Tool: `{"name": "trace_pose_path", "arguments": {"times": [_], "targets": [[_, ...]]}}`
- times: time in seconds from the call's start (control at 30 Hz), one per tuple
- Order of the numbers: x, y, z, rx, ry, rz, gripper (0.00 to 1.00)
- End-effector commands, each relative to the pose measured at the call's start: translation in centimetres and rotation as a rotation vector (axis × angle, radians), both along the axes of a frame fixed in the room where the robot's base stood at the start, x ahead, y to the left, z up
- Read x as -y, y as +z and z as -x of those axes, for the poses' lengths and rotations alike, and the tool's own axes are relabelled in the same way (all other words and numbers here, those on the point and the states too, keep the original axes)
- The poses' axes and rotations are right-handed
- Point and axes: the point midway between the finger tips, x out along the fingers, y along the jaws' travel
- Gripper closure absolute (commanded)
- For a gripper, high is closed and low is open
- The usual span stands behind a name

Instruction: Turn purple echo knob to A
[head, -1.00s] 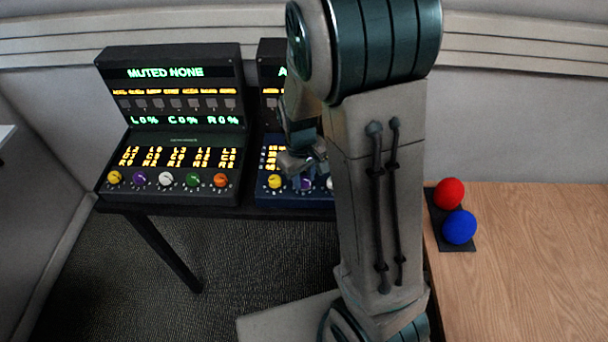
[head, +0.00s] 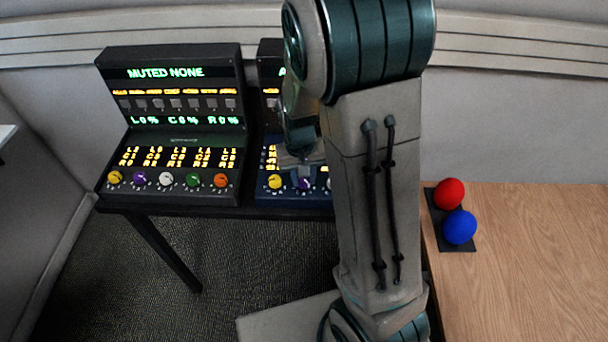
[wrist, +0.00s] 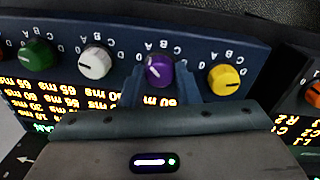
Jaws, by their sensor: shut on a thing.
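The purple knob (wrist: 159,71) is on the front panel of the blue console, between the white and yellow knobs. In the wrist view, which shows the panel upside down, my gripper (wrist: 161,88) has one finger on each side of the knob and is shut on it. Its white pointer line slants across its face, and small letters, including A, B and C, surround it. I cannot tell exactly which letter it points to. In the head view the purple knob (head: 304,183) shows just below my gripper (head: 301,168).
The yellow knob (wrist: 225,79) and white knob (wrist: 95,62) flank the purple one closely; a green knob (wrist: 36,54) is farther along. A dark console (head: 170,190) with its own row of coloured knobs stands left. Red (head: 449,193) and blue (head: 459,227) balls sit right, on a wooden table.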

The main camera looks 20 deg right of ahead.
Motion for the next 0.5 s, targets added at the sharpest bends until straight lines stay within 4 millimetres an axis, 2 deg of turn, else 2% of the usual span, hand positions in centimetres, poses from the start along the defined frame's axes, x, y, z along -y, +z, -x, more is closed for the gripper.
{"name": "trace_pose_path", "arguments": {"times": [0.2, 0.5], "targets": [[0.01, 0.09, -0.09, 0.001, -0.107, 0.000, 0.94], [0.02, 0.09, -0.11, 0.002, -0.165, 0.000, 0.94]]}}
